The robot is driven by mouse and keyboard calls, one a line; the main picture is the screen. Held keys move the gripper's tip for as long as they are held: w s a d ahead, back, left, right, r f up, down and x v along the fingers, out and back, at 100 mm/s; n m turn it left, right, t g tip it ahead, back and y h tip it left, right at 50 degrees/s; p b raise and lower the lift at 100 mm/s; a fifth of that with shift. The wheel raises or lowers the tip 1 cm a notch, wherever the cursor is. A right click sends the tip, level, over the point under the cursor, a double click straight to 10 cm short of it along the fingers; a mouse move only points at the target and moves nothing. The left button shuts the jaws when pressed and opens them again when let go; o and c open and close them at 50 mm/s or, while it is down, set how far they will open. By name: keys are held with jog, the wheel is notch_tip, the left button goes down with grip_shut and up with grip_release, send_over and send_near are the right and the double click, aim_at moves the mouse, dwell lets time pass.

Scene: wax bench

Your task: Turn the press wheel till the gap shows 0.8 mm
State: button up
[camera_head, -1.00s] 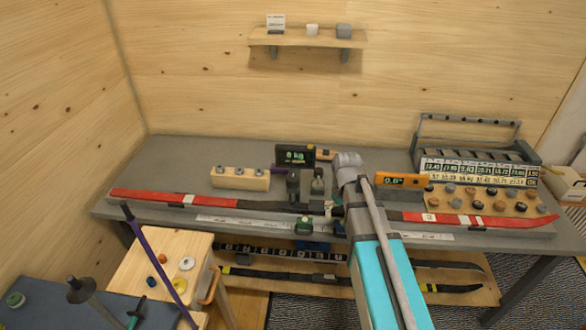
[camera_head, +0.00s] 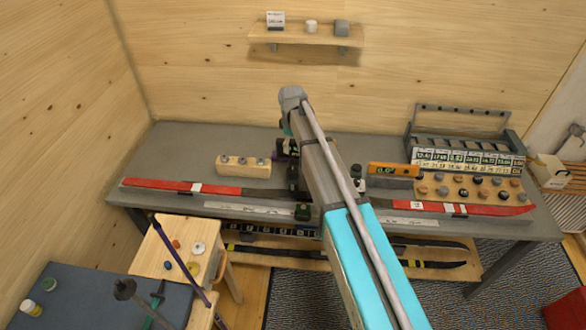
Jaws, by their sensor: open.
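I cannot make out the press wheel or a gap readout; my arm covers the middle of the bench. My arm reaches over the bench from the lower right, its grey wrist end above the back half. Dark shapes just below the wrist may be my gripper or bench equipment; the jaws are not clear. A red ski (camera_head: 165,184) lies along the bench, its middle hidden by my arm. A small dark clamp (camera_head: 302,211) shows at the front, left of my arm.
A rack (camera_head: 463,125), numbered cards and a board of several round pieces (camera_head: 470,188) fill the right. A wooden stool (camera_head: 155,257) stands front left. A shelf (camera_head: 305,33) hangs above.

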aim_at(293, 170)
jog(key=shift+f, duration=0.15)
notch_tip(293, 170, down, 14)
jog(key=b, duration=1.3)
jog(key=shift+r+b, duration=0.2)
jog(key=shift+b, duration=0.2)
dwell(0.4)
jog(key=c, duration=1)
jog(key=shift+d, duration=0.15)
jog(key=shift+c, duration=0.3)
